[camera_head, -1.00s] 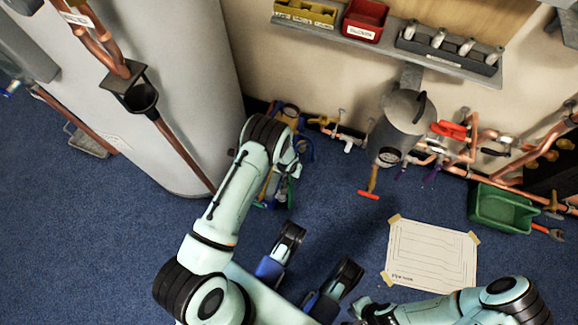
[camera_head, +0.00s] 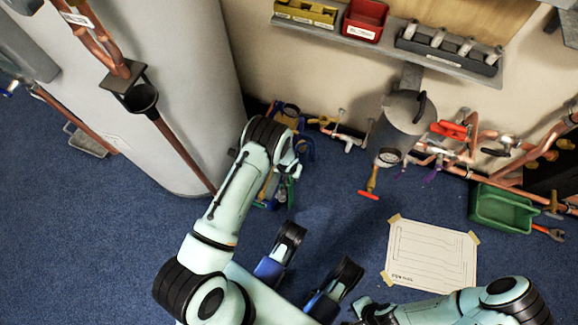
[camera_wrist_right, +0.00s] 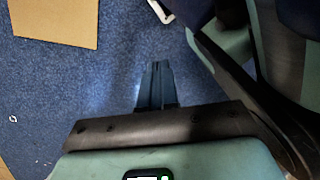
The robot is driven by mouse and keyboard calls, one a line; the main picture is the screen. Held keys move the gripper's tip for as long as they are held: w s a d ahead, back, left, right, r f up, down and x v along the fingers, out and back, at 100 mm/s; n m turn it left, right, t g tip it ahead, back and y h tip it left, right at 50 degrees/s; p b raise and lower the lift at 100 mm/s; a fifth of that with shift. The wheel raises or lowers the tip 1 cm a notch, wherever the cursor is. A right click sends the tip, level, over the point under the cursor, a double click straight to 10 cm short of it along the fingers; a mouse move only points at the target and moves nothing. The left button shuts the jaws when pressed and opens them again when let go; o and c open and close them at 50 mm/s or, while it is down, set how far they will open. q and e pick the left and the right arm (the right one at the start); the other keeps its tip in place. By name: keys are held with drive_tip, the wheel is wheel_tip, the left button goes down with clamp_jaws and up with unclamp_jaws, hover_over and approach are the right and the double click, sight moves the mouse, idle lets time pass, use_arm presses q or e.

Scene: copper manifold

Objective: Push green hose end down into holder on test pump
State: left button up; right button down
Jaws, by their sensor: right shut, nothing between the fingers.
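My left arm reaches up past the white cylinder in the head view. Its forearm and wrist cover most of a small cluster with green, blue and yellow parts (camera_head: 290,191) on the floor. I cannot tell whether the green part is the hose end, and no holder can be made out. My left gripper's fingers cannot be made out there. My right gripper (camera_head: 362,309) is low at the bottom of the head view, apart from that cluster. In the right wrist view its dark fingers (camera_wrist_right: 157,66) are shut and empty above the blue carpet.
A grey vessel (camera_head: 404,113) with a gauge and a red T-handle hangs by the wall. Copper pipes with valves run along the wall's base. A green bin (camera_head: 502,208) stands right. A taped paper sheet (camera_head: 431,252) lies on the carpet. Open carpet lies between.

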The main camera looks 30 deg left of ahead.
use_arm(q)
wheel_tip(320, 180, up, 13)
drive_tip(key=s+p, duration=0.2)
drive_tip(key=p, duration=0.3)
drive_tip(key=shift+d, duration=0.3)
use_arm(e)
drive_tip(key=w+a+r+t, duration=0.1)
drive_tip(key=w+r+t, duration=0.2)
drive_tip(key=w+r, duration=0.3)
drive_tip(key=w, duration=0.3)
drive_tip(key=shift+w+n, duration=0.25)
drive_tip(key=shift+n, duration=0.05)
use_arm(q)
drive_tip(key=shift+r, duration=0.1)
use_arm(e)
drive_tip(key=shift+a, duration=0.1)
